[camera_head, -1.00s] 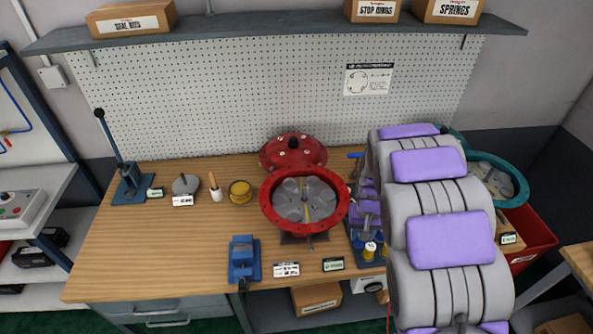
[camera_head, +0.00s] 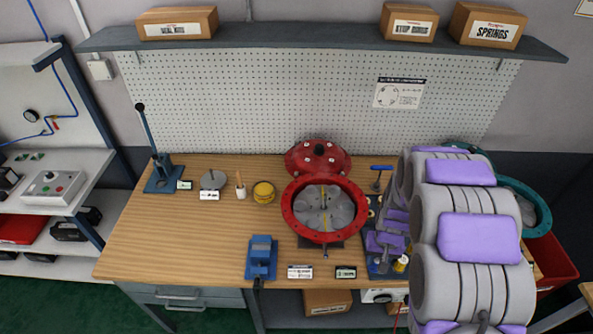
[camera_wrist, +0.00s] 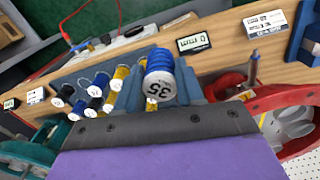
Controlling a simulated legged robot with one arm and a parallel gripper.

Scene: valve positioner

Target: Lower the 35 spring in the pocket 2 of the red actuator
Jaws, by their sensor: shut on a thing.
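My gripper (camera_head: 388,240), with purple pads, is over the spring rack, to the right of the red actuator. In the wrist view my gripper (camera_wrist: 158,108) is shut on the blue 35 spring (camera_wrist: 160,75), whose pale end cap faces the camera. The jaws' contact on it is partly hidden. The open red actuator (camera_head: 291,218) stands on the bench with grey rounded pockets and a yellow mark inside. Its red rim (camera_wrist: 262,100) also shows at the right of the wrist view, apart from the spring. I cannot read any pocket numbers.
Several yellow and blue springs (camera_wrist: 98,100) stand in the rack at the left of the wrist view. A red cover (camera_head: 318,157) lies behind the actuator, and a blue fixture (camera_head: 262,258) stands in front. A teal actuator (camera_head: 530,200) is at the right.

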